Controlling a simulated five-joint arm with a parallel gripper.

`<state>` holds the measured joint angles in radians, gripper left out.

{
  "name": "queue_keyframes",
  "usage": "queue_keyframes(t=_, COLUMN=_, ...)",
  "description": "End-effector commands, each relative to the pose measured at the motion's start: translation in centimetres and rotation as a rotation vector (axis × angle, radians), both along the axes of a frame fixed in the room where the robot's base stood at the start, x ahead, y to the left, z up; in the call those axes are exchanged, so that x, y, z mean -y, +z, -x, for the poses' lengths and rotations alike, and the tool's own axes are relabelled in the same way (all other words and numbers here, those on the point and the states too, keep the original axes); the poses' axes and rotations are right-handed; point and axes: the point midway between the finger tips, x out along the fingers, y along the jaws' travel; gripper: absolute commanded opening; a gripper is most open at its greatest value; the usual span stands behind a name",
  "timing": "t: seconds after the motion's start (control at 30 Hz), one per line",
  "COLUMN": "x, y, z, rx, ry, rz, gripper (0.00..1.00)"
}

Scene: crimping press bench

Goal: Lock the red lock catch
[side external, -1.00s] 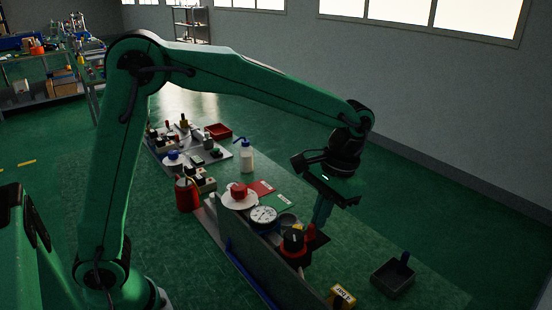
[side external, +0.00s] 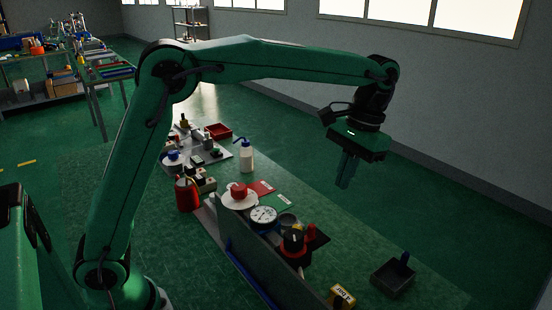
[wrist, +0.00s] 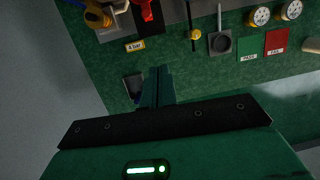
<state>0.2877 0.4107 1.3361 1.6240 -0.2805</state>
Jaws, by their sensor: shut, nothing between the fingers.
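A small red upright part (side external: 311,231), which looks like the lock catch, stands on a dark plate beside a black round knob (side external: 293,240) with a red base. In the wrist view a red part (wrist: 147,10) shows at the top edge, cut off by the frame, so its lock position cannot be told. My gripper (side external: 345,184) is shut and empty, pointing down in the air, to the right of the red part and above it. In the wrist view its fingers (wrist: 157,72) are together and touch nothing.
A dark tray (side external: 393,279) with a blue handle lies at right. Red and green cards (wrist: 276,41) lie flat. The air around my gripper is clear.

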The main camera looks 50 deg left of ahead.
Motion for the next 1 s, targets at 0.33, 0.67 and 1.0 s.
queue_keyframes(t=0.33, x=0.0, y=2.4, z=-0.6, rx=0.0, ry=0.001, rz=0.001, gripper=0.0)
queue_keyframes(t=0.67, x=0.0, y=2.6, z=-0.7, rx=0.0, ry=0.001, rz=0.001, gripper=0.0)
queue_keyframes(t=1.0, x=-0.7, y=3.1, z=-0.1, rx=0.023, ry=0.003, rz=0.01, gripper=0.0)
